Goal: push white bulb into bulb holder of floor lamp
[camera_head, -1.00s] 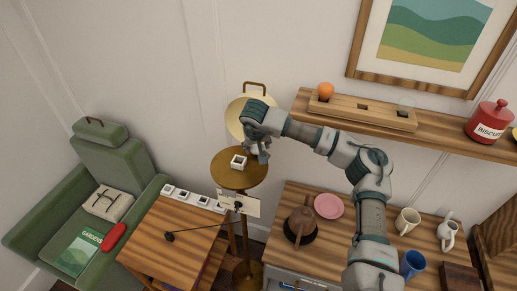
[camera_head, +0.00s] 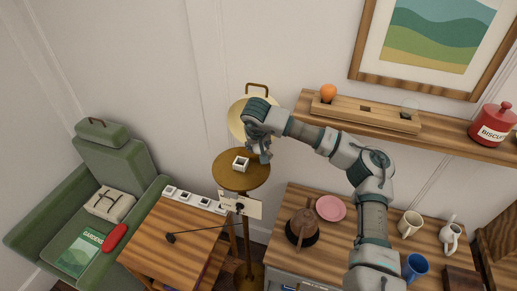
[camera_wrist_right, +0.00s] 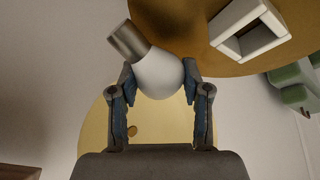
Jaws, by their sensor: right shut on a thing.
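The white bulb (camera_wrist_right: 160,76) is between the fingers of my right gripper (camera_wrist_right: 159,88) in the right wrist view. Its metal base (camera_wrist_right: 128,40) points to the upper left, beyond the fingertips. In the head view my right gripper (camera_head: 262,152) is at the right edge of the floor lamp's round brass disc (camera_head: 232,182); the bulb is hidden there. A white square block with an opening, apparently the bulb holder (camera_head: 240,164), sits on the disc. It also shows in the right wrist view (camera_wrist_right: 249,34), apart from the bulb. My left gripper is not in view.
The lamp's pale yellow shade (camera_head: 237,121) stands close behind my gripper. A wall shelf (camera_head: 450,137) holds a wooden rack (camera_head: 345,107) with an orange bulb (camera_head: 328,93). Below are a side table (camera_head: 165,250) and a cabinet with a pink plate (camera_head: 331,208) and mugs.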

